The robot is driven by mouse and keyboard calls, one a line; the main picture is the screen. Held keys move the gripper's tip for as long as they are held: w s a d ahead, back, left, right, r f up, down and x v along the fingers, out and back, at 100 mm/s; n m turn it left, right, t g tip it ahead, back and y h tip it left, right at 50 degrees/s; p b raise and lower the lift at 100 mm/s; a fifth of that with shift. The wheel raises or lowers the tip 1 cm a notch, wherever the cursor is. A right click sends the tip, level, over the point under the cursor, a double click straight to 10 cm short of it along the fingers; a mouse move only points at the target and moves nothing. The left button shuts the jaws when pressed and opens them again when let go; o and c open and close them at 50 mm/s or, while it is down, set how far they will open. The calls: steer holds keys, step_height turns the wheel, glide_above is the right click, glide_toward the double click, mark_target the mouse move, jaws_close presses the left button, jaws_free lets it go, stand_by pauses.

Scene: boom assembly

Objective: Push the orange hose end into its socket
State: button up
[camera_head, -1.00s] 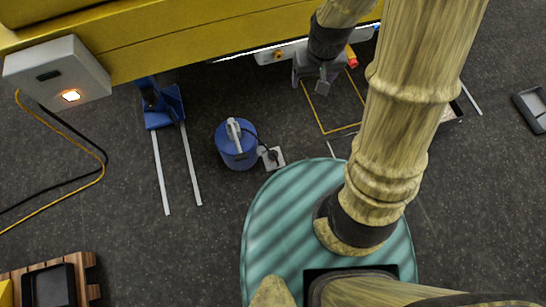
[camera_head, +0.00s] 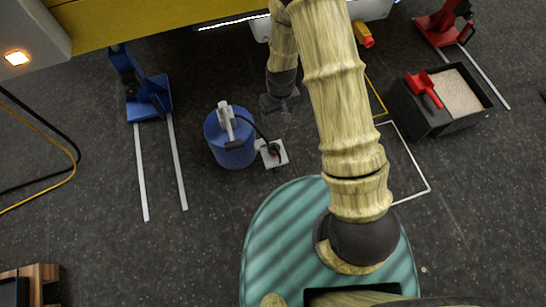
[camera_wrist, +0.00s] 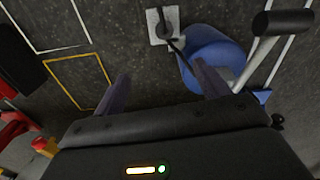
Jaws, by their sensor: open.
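My gripper (camera_head: 279,106) hangs below the yellow beam, just above and right of a blue canister in the head view. In the wrist view its two fingers (camera_wrist: 163,88) stand apart with nothing between them, over the dark floor. A yellow piece with an orange-red end (camera_head: 363,35) hangs under the beam, right of my arm; I cannot tell whether it is the hose end. A similar red and yellow piece (camera_wrist: 44,147) shows at lower left in the wrist view. No socket can be made out; my arm covers part of the white panel (camera_head: 372,9).
The blue canister (camera_head: 230,137) stands by a white floor plate (camera_head: 272,153). A blue jack (camera_head: 148,98) is left, a red jack (camera_head: 443,25) upper right. A black bin of sand (camera_head: 440,100) with a red scoop stands right. The yellow beam (camera_head: 140,22) crosses above.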

steer(key=b, duration=0.4)
glide_above(273, 146)
steer(key=s, duration=0.1)
step_height(273, 146, down, 10)
steer(key=shift+d+r+n, duration=0.1)
steer(key=shift+d+n, duration=0.1)
steer(key=shift+n, duration=0.1)
step_height(273, 146, down, 12)
steer(key=b, duration=0.5)
steer(key=shift+b, duration=0.4)
steer(key=f+b, duration=0.2)
steer(key=f, duration=0.1)
steer(key=w+f+b, duration=0.1)
steer(key=f+b, duration=0.1)
steer(key=shift+a+f, duration=0.1)
steer(key=shift+f, duration=0.15)
